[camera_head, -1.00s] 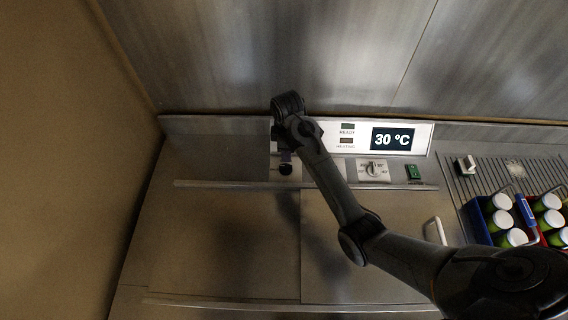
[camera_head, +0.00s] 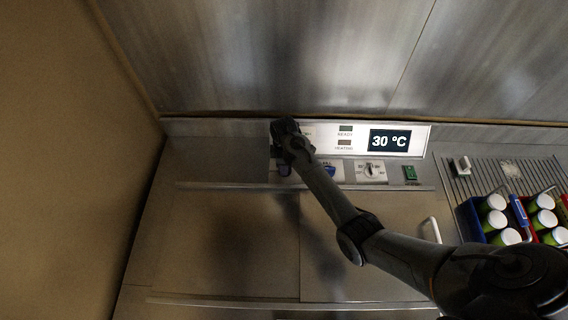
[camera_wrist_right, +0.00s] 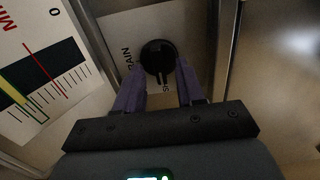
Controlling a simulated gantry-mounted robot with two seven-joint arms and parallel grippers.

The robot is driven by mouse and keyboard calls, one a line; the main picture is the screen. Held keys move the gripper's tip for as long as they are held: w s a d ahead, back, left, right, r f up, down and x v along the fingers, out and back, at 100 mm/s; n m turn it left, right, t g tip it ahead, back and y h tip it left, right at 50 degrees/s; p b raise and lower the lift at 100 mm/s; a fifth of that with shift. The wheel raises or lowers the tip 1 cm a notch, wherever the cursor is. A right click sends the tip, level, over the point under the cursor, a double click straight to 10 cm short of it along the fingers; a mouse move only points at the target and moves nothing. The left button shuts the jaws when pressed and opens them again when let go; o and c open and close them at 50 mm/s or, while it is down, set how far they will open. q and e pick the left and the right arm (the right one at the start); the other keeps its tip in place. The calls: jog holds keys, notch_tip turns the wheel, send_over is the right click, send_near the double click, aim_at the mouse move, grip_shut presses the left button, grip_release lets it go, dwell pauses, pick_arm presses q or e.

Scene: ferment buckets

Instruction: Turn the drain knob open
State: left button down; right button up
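The drain knob (camera_wrist_right: 158,58) is round and black with a bar-like grip, on a pale plate with partly hidden lettering in the right wrist view. The bar points down toward partly covered letters beginning with S. My right gripper (camera_wrist_right: 160,72) has two purple fingers, spread apart, with the tips on either side of the knob's lower part. I cannot tell whether they touch it. In the head view my right gripper (camera_head: 284,169) is over the left end of the panel and mostly hides the knob. My left gripper is not in view.
A blue knob (camera_head: 329,170) sits just right of my gripper. A white dial (camera_head: 370,170) and green switch (camera_head: 410,173) are further right, below the 30 °C display (camera_head: 390,140). A gauge (camera_wrist_right: 40,75) lies left of the knob. Bottle crates (camera_head: 468,222) stand at right.

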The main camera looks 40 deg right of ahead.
jog(key=shift+f, duration=0.25)
grip_shut()
